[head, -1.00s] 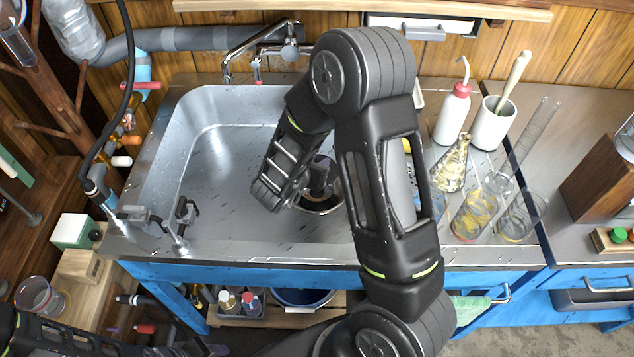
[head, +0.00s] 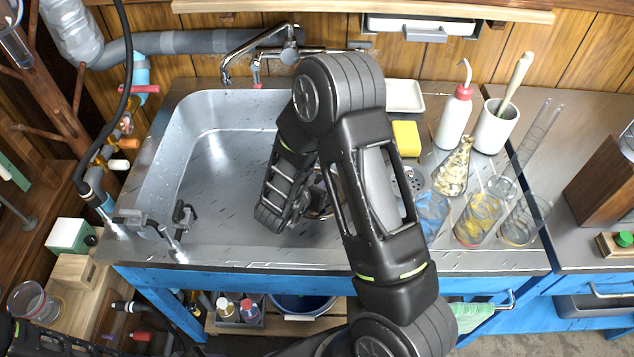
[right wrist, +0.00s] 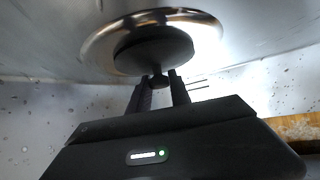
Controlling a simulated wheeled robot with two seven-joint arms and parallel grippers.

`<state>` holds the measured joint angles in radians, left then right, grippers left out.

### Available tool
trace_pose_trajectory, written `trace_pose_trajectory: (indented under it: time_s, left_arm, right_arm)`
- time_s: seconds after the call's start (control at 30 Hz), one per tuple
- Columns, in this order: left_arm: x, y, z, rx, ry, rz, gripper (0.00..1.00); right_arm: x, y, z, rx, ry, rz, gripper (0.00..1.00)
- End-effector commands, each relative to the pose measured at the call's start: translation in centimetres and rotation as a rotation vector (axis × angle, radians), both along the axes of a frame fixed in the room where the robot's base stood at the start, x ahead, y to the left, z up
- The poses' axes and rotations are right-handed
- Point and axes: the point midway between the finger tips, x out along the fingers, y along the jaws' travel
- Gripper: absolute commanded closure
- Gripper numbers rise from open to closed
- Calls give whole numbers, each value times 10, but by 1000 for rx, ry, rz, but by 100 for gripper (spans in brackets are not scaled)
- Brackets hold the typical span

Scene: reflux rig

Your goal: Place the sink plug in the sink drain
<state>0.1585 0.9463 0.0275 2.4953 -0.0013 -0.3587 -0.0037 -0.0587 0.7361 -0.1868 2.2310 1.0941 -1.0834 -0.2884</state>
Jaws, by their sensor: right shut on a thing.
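The sink plug (right wrist: 153,52) is a black disc with a short knob, seen in the right wrist view. My right gripper (right wrist: 158,84) is shut on its knob. The plug overlaps the shiny metal ring of the sink drain (right wrist: 97,45), whose rim shows beyond it and to both sides. I cannot tell whether the plug touches the drain or hangs just over it. In the head view my right gripper (head: 314,198) is low in the steel sink (head: 215,170), at its right side, and hides most of the plug and drain. My left gripper is out of view.
A faucet (head: 260,55) stands behind the sink. A yellow sponge (head: 406,138), a red-capped bottle (head: 455,118), a white mortar (head: 494,127) and several glass vessels stand on the right counter. Clamps (head: 165,232) sit at the sink's front left corner. The left of the sink is clear.

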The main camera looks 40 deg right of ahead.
Motion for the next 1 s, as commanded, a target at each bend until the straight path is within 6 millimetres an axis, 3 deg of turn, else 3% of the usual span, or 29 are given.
trace_pose_trajectory:
  time_s: [0.2, 0.23, 0.47, 0.8, 1.0]
  left_arm:
    - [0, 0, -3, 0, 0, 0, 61]
    - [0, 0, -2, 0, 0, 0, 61]
    - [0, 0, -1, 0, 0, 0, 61]
    - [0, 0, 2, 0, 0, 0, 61]
    - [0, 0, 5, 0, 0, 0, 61]
  right_arm:
    - [0, 0, -4, 0, 1, 1, 100]
    - [0, 0, -3, 0, 0, 0, 73]
    - [0, 0, -2, 0, 0, 0, 55]
    - [0, 0, 3, 0, 0, 0, 54]
    - [-9, 18, 16, 0, 0, 4, 54]
